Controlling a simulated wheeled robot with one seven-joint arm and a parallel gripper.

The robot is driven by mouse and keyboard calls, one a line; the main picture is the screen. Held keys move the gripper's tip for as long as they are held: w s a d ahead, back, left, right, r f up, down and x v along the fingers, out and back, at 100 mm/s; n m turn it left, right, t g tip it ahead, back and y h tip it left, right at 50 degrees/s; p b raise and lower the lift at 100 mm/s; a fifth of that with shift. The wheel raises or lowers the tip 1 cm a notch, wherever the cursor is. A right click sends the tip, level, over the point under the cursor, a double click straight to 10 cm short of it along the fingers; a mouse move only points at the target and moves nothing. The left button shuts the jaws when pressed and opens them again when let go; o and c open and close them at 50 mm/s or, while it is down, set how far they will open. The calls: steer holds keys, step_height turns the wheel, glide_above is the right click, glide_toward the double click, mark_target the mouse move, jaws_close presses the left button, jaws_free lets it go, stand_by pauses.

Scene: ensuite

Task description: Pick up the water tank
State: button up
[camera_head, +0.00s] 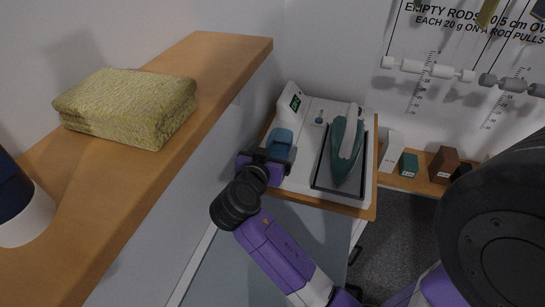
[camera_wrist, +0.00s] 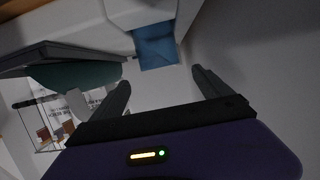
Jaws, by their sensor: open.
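The water tank (camera_head: 281,140) is a small translucent blue block at the front left of the white ironing station (camera_head: 308,125). In the wrist view the tank (camera_wrist: 157,52) shows at top centre, just beyond the fingertips. My gripper (camera_head: 272,158) is right at the near side of the tank in the head view and partly covers it. In the wrist view my gripper (camera_wrist: 160,78) has its two dark fingers spread wide, with nothing between them. I cannot tell whether a finger touches the tank.
A green iron (camera_head: 347,145) rests on the station, right of the tank. A wooden shelf (camera_head: 225,55) with a folded yellow-green towel (camera_head: 128,105) runs along the left. Small blocks (camera_head: 409,165) stand on a low ledge to the right. A wall chart hangs behind.

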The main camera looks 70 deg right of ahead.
mark_target(284, 133)
steer(key=shift+w+d+f, duration=0.15)
steer(key=shift+w+f, duration=0.15)
steer(key=shift+f, duration=0.25)
steer(key=x, duration=0.2)
steer(key=p+x, duration=0.1)
steer(key=x, duration=0.1)
steer(key=p+x, duration=0.1)
steer(key=x, duration=0.1)
steer(key=shift+s+d+r, duration=0.15)
steer(key=shift+s+d, duration=0.05)
steer(key=shift+d, duration=0.2)
steer(key=shift+w+d+f, duration=0.1)
steer(key=shift+d+f, duration=0.15)
steer(key=shift+d, duration=0.15)
jaws_close()
